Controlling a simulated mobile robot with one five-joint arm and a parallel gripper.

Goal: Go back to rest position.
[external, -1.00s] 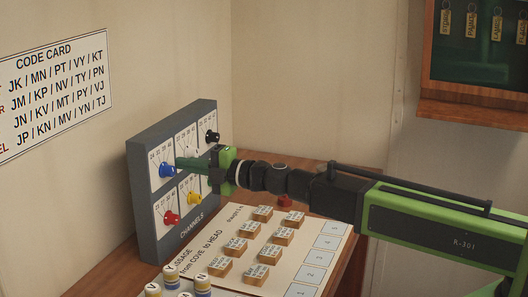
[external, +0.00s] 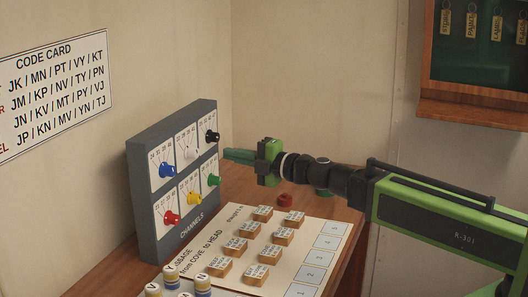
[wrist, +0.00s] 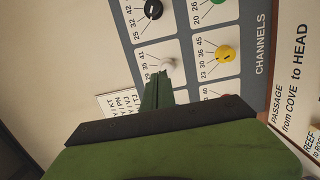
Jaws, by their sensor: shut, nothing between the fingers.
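My gripper (external: 238,155) is shut and empty, its green fingers pointing left toward the grey CHANNELS panel (external: 148,218) and apart from it. The panel stands upright on the desk and carries several coloured knobs: blue (external: 167,171), black (external: 212,137), red (external: 172,217), yellow (external: 193,198), green (external: 213,181) and white (external: 191,153). In the wrist view the shut fingers (wrist: 156,85) show in front of the white knob (wrist: 167,66), partly covering its dial. The yellow knob (wrist: 225,54) and black knob (wrist: 153,9) also show there.
A white message board (external: 193,253) with several wooden tiles lies on the desk below my arm. A small red object (external: 285,200) sits behind it. Striped cylinders stand at the front. A code card (external: 55,95) and a key cabinet (external: 470,108) hang on the walls.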

